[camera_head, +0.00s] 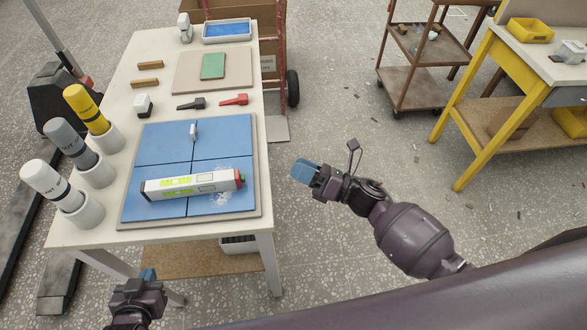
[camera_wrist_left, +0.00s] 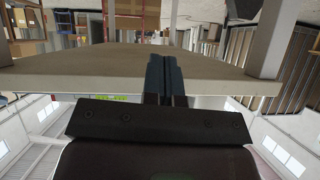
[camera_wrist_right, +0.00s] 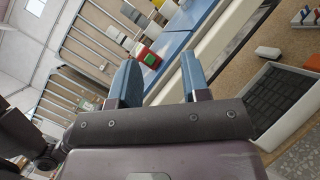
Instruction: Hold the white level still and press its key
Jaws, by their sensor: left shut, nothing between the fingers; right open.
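The white level (camera_head: 192,184), with yellow-green markings and a red end, lies across the front of the blue tiled board (camera_head: 150,150) on the table. Its red end (camera_wrist_right: 150,59) also shows in the right wrist view, beyond the fingertips. Its key is too small to make out. My left gripper (camera_head: 148,276) is shut and empty, in front of and below the table's front edge; the left wrist view shows its fingers (camera_wrist_left: 165,75) together. My right gripper (camera_head: 303,171) is open and empty, off the table's right side, apart from the level. Its spread fingers (camera_wrist_right: 160,78) show in the right wrist view.
Several bottles in white cups, including a yellow one (camera_head: 90,108), stand along the table's left edge. A small white-tipped piece (camera_head: 193,131) stands on the blue tiles. A grey and a red tool (camera_head: 235,99) lie behind the board.

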